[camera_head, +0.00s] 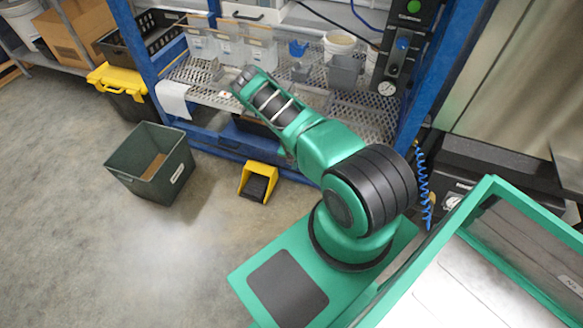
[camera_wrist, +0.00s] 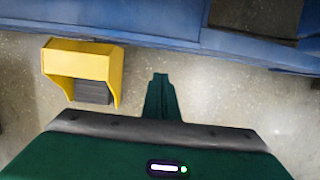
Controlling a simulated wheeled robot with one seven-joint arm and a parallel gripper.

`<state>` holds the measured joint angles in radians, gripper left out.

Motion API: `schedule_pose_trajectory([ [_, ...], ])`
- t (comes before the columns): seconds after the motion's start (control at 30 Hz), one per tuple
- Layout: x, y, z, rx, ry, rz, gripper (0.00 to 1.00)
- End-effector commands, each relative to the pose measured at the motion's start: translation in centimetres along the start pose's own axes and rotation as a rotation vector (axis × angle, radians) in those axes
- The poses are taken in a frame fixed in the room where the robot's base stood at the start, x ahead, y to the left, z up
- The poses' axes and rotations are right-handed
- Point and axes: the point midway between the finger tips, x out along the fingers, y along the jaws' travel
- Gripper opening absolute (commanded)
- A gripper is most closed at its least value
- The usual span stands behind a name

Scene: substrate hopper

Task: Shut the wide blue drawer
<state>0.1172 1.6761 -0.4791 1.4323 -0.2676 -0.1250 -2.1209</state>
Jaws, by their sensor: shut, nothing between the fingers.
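A long, low blue front (camera_head: 222,146), which looks like the wide blue drawer, runs under the wire shelf in the head view. It also shows as a blue band (camera_wrist: 150,18) across the top of the wrist view. A dark recess shows behind it at the upper right there. How far it stands open is unclear. My gripper (camera_wrist: 161,78) is shut and empty, a green shape pointing toward the blue band, with bare floor visible between them in the picture. Its fingertips are not clearly visible in the head view, where my arm covers part of the bench.
A yellow pedal guard (camera_head: 258,181) stands on the floor before the bench, left of my gripper in the wrist view (camera_wrist: 78,62). A dark green bin (camera_head: 150,163) stands further left. Floor at left front is free.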

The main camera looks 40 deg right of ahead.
Motion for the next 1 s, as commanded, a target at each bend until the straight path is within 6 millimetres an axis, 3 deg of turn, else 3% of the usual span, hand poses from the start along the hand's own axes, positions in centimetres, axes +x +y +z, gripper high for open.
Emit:
schedule_pose_trajectory([
  [0.17, -0.3, 0.1, -1.3, 0.000, 0.002, -0.002, 0.00],
  [0.33, -1.1, 0.4, -3.9, -0.003, 0.001, -0.003, 0.00],
  [0.7, -8.5, 0.5, -3.6, 0.000, -0.001, 0.000, 0.00],
  [1.0, -10.8, 0.4, -3.7, -0.001, 0.000, -0.002, 0.00],
])
